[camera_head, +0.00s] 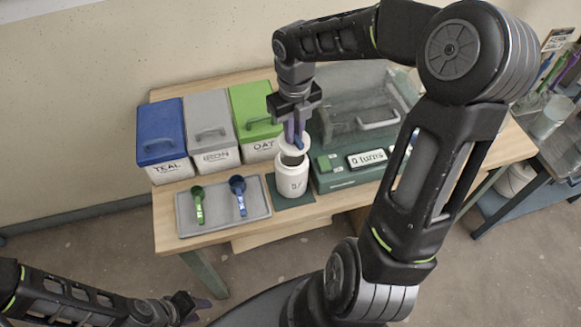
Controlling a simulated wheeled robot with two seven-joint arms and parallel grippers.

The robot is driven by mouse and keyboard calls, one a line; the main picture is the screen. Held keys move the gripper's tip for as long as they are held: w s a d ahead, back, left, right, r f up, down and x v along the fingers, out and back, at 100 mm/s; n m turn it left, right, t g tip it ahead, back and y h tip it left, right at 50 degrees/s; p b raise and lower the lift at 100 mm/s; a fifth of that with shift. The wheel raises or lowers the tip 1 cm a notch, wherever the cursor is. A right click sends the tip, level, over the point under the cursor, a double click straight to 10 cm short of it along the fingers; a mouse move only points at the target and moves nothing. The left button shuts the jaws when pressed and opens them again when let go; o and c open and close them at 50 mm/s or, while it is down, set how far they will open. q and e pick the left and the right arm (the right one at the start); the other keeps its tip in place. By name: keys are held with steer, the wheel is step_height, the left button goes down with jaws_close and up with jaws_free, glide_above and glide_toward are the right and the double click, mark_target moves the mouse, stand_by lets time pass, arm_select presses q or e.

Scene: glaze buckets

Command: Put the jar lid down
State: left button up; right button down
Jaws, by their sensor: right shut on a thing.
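The white jar (291,182) stands upright on a dark green mat (310,197) on the table, with its dark mouth partly showing. The white jar lid (303,150) is just above the jar's mouth and covers part of it from this view. My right gripper (294,138) points down from above and is shut on the lid. I cannot tell whether the lid touches the jar rim. My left gripper (198,306) is low at the bottom left, away from the table and the jar. Its jaw opening is unclear.
A grey tray (222,222) with a green scoop (197,205) and a blue scoop (239,195) lies left of the jar. Blue (160,135), grey (209,130) and green (254,115) lidded buckets stand behind. A green box with a timer (345,178) is close on the jar's right.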

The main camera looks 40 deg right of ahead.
steer(key=shift+w+r, duration=0.1)
steer(key=shift+r, duration=0.05)
steer(key=m, duration=0.1)
steer(key=w+a+m, duration=0.1)
steer(key=shift+f+m, duration=0.25)
steer(key=shift+m, duration=0.05)
steer(key=w+a+f+m+b, duration=0.1)
steer(key=w+a+m, duration=0.2)
steer(key=m, duration=0.8)
steer(key=w+a+f+m+b, duration=0.1)
steer(key=a+m, duration=0.4)
steer(key=m, duration=0.5)
steer(key=w+a+f+m+b, duration=0.1)
steer(key=w+a+m, duration=0.3)
steer(key=m, duration=0.7)
steer(key=shift+w+a+f+m+b, duration=0.1)
steer(key=shift+w+f+m+b, duration=0.25)
steer(key=shift+b, duration=0.4)
